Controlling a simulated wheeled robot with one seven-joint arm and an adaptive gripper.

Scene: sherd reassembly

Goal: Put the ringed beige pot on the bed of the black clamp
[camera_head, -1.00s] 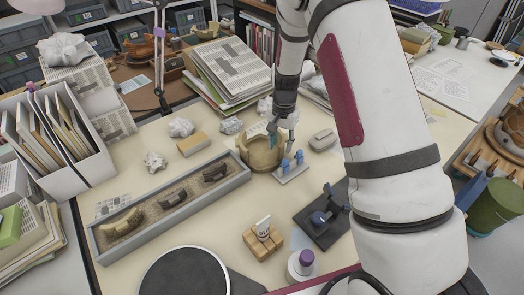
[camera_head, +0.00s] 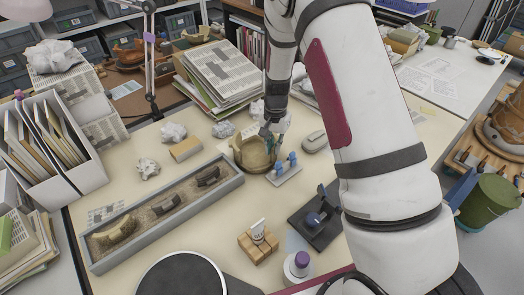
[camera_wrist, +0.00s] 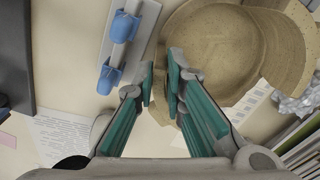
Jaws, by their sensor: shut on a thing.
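The ringed beige pot (camera_head: 252,157) stands open-topped towards the back middle of the table, beside a small white holder with blue parts. My gripper (camera_head: 272,131) reaches down at its right back rim. In the wrist view, the pot (camera_wrist: 215,45) fills the upper right, and my gripper's teal-padded fingers (camera_wrist: 161,88) are shut on its wall; the gripped part is mostly hidden. I cannot tell whether its base touches the table. The black clamp (camera_head: 306,226), a dark plate with a blue knob, lies nearer the front, right of the middle and apart from the pot.
The white holder with blue parts (camera_head: 285,171) stands between pot and clamp. A long grey sand tray (camera_head: 160,207) with sherds lies left. A wooden block with a tube (camera_head: 259,246) and a purple-capped jar (camera_head: 298,268) stand in front. A grey mouse (camera_head: 314,142) lies right of the pot.

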